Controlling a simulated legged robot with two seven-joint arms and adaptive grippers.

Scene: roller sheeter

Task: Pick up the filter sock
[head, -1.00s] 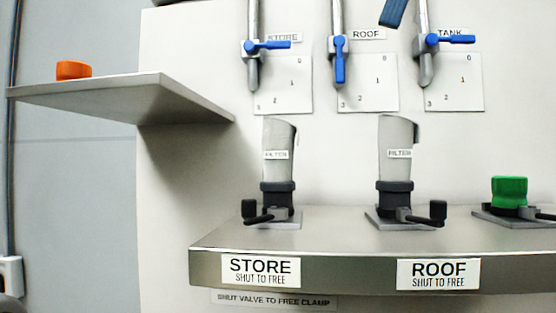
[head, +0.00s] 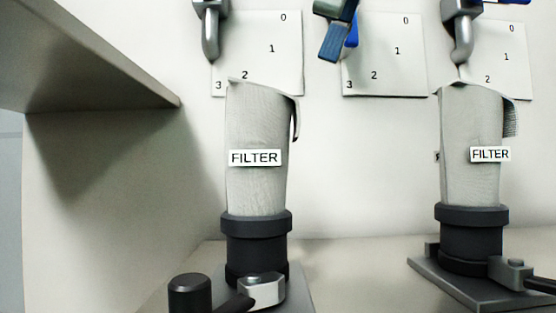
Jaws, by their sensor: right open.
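Two pale grey, upright filter socks with FILTER labels stand in dark collars. One filter sock (head: 257,185) is left of centre, and the other filter sock (head: 470,190) is at the right. Each has a loose flap at its top right. My left gripper is out of view.
A black-knobbed clamp lever (head: 190,292) sits before the left collar, and another clamp (head: 512,272) is at the right one. Number cards (head: 262,70) and valve pipes are behind. A grey shelf (head: 80,50) juts in at upper left. Bench between the socks is clear.

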